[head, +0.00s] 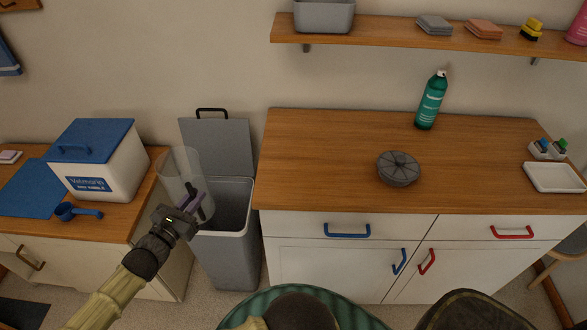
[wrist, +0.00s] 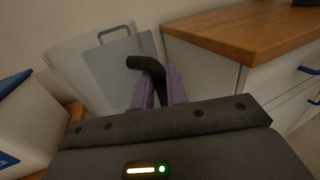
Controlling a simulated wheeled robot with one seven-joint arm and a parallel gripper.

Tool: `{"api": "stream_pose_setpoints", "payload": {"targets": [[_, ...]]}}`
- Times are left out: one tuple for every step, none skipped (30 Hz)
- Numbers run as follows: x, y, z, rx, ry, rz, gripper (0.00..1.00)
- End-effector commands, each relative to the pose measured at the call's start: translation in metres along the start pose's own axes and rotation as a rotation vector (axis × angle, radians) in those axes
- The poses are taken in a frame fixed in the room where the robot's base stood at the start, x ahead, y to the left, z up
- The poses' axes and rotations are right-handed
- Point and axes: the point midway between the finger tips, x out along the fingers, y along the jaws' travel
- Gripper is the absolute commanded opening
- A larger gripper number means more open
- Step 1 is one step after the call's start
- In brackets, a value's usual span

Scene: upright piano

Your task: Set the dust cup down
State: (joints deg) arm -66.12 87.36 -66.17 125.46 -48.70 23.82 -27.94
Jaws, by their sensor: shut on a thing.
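The dust cup (head: 178,172) is a clear, see-through cup with a black handle. It is held in the air and looks slightly tilted in the head view, in front of the open bin's lid and near the right end of the left counter. My gripper (head: 195,203) has purple fingers shut on the black handle. In the wrist view the fingers (wrist: 160,90) pinch the handle (wrist: 150,70), and the clear cup wall (wrist: 88,62) is beyond. I cannot tell whether anything is inside the cup.
A grey bin (head: 228,240) stands open between the counters. The left counter holds a white box with blue lid (head: 105,165), a blue mat (head: 30,187) and a blue scoop (head: 75,212). The right counter (head: 320,165) has clear room left of a grey round part (head: 398,168); a green bottle (head: 431,100) stands behind.

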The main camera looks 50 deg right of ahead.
Motion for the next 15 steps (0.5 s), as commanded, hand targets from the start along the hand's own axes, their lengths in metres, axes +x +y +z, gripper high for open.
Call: {"api": "stream_pose_setpoints", "payload": {"targets": [[-0.016, 0.007, -0.012, -0.006, -0.01, 0.061, 0.0], [-0.024, 0.01, -0.019, -0.007, -0.011, 0.095, 0.0], [-0.035, 0.013, -0.029, -0.006, -0.012, 0.141, 0.0], [-0.043, 0.016, -0.037, -0.006, -0.012, 0.175, 0.0], [-0.051, 0.018, -0.043, -0.006, -0.012, 0.206, 0.0], [-0.06, 0.019, -0.052, -0.006, -0.01, 0.244, 0.0], [-0.066, 0.02, -0.058, -0.006, -0.009, 0.269, 0.0], [-0.071, 0.021, -0.063, -0.005, -0.008, 0.291, 0.0], [-0.077, 0.021, -0.069, -0.004, -0.008, 0.315, 0.0], [-0.08, 0.021, -0.072, -0.003, -0.005, 0.331, 0.0], [-0.083, 0.021, -0.075, -0.003, -0.004, 0.342, 0.0], [-0.085, 0.021, -0.078, -0.002, -0.003, 0.354, 0.0], [-0.086, 0.021, -0.079, -0.001, -0.001, 0.359, 0.0], [-0.087, 0.021, -0.08, -0.001, 0.0, 0.363, 0.0], [-0.087, 0.021, -0.081, -0.001, 0.001, 0.365, 0.0]]}}
